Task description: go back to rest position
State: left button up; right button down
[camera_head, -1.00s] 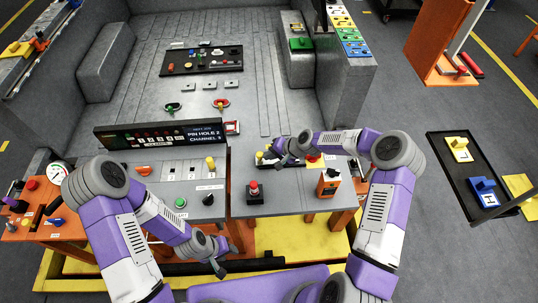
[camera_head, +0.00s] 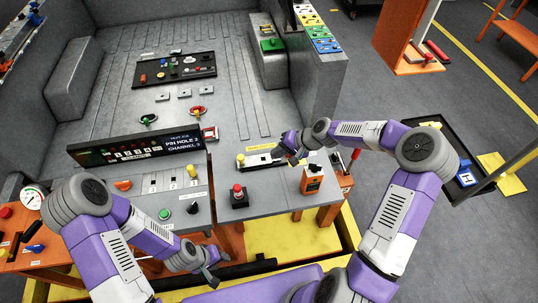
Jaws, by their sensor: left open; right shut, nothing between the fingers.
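My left gripper (camera_head: 212,272) hangs low in front of the grey console's front edge, beside a dark bar, with its fingers apart and nothing seen between them. My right gripper (camera_head: 290,155) is bent back over the right console panel (camera_head: 262,180), at the right end of a black slot plate with a yellow knob (camera_head: 240,160). Its fingers are small and partly hidden by the wrist, and I see no object held. Whether it touches the plate is unclear.
A red button box (camera_head: 238,196) and an orange box (camera_head: 312,180) stand on the right panel. A display board (camera_head: 140,143) stands behind the left panel, with a green button (camera_head: 165,214) and yellow lever (camera_head: 192,172). A black tray (camera_head: 484,187) lies on the floor at right.

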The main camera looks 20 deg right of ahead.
jog(key=shift+s+d+r, duration=0.1)
jog(key=shift+d+r, duration=0.1)
jog(key=shift+r, duration=0.05)
dwell(0.4)
